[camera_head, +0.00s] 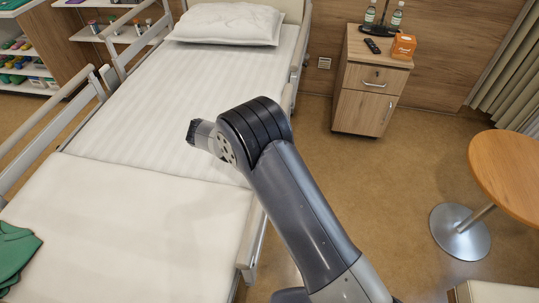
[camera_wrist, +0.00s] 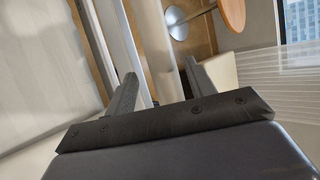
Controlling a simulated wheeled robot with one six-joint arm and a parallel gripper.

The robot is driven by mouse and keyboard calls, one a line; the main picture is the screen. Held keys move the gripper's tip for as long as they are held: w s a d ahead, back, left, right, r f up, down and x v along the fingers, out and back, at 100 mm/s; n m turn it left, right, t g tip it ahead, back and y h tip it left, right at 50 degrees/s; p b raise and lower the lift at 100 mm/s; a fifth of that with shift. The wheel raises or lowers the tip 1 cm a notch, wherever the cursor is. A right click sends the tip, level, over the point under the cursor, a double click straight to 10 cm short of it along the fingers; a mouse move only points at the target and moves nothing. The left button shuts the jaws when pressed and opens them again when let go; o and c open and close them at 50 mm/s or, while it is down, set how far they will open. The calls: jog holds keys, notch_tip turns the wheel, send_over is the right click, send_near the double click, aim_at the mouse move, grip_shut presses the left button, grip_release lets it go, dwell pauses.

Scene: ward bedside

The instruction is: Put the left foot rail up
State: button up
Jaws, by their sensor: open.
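The bed's foot rail on the right side of the picture (camera_head: 252,242) is folded down along the mattress edge, partly behind my arm. In the wrist view, a long pale bar that looks like this rail (camera_wrist: 120,35) runs along the bed side toward my gripper. My gripper (camera_wrist: 162,84) is open, with its two dark fingers apart and nothing seen held between them. The pale bar passes close to the left finger; I cannot tell whether they touch.
The far-side foot rail (camera_head: 45,135) stands up. A green cloth (camera_head: 15,252) lies on the bed at lower left, and a pillow (camera_head: 228,24) at the head. A bedside cabinet (camera_head: 370,85) and a round table (camera_head: 508,170) stand right, with clear floor between.

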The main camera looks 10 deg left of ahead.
jog(key=v, duration=0.6)
jog(key=shift+a+b, duration=0.2)
jog(key=shift+b, duration=0.25)
jog(key=shift+d, duration=0.1)
jog(key=p+x, duration=0.2)
jog(key=x, duration=0.8)
jog(key=shift+d+r, duration=0.1)
jog(key=shift+r, duration=0.05)
jog(key=shift+d+f+p, duration=0.2)
jog(key=shift+d+p, duration=0.2)
jog(key=shift+d, duration=0.1)
